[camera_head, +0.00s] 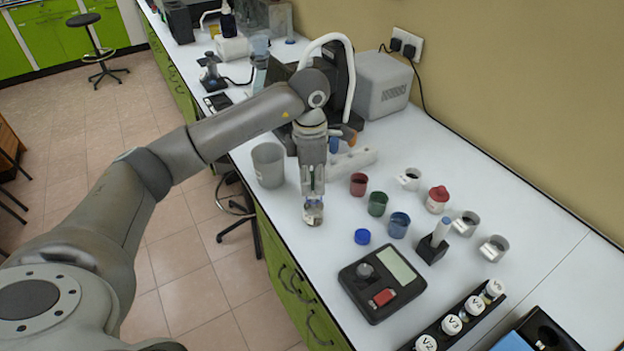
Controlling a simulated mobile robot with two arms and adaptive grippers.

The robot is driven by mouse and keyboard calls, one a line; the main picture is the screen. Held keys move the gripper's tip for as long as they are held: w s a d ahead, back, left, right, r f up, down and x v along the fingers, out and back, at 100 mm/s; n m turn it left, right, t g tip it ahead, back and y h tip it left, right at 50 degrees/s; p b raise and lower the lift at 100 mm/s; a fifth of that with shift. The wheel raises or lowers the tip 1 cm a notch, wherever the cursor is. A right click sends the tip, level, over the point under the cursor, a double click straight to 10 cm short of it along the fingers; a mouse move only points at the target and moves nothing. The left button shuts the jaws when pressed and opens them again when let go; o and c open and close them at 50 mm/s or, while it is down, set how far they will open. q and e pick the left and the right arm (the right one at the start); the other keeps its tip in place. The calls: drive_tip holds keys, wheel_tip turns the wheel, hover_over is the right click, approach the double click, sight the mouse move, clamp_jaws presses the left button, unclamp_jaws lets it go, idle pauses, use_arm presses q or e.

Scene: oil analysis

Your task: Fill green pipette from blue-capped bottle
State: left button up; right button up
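My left gripper (312,187) points straight down near the front edge of the bench. A slim green piece, which looks like the green pipette (311,174), shows between its fingers. Its lower end is hidden by the fingers. A small open bottle (313,213) with pale contents stands directly under the fingertips. I cannot tell whether the pipette tip is inside it. A blue cap (362,236) lies loose on the bench to the right of the bottle. My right gripper is out of view.
Red (358,184), green (377,204) and blue (399,225) cups stand to the right. A grey bin (268,165) stands left of the gripper.

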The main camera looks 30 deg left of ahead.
use_arm(q)
drive_tip(key=shift+r, duration=0.1)
idle(0.5)
drive_tip(key=shift+r+p, duration=2.9)
drive_tip(key=shift+r, duration=2.05)
